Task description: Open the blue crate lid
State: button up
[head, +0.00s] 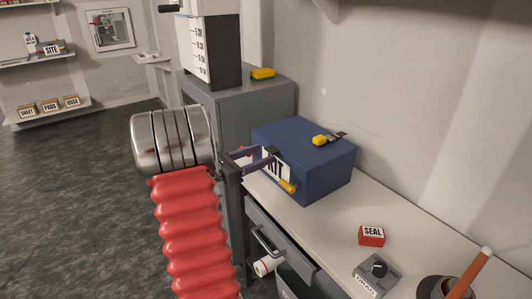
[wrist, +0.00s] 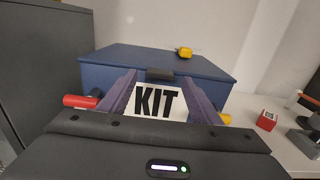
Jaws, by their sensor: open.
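The blue crate (head: 322,180) stands on the bench with a white KIT label on its front. Its lid (head: 290,133) looks shut; it also shows in the wrist view (wrist: 120,62). A dark tab (wrist: 160,74) sits at the middle of the lid's front edge. My gripper (head: 272,157) is open in front of the crate, with its purple fingers apart. In the wrist view the gripper (wrist: 160,84) has one finger on each side of the tab and label. I cannot tell whether the fingers touch the crate.
A yellow item (head: 322,140) lies on the lid. Red (wrist: 80,101) and yellow (head: 288,186) pieces show at the crate's front sides. A red SEAL box (head: 372,236) and grey device (head: 376,274) are on the bench at right. A grey cabinet (head: 250,105) stands behind, left.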

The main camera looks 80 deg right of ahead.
jog(key=shift+x, duration=1.4)
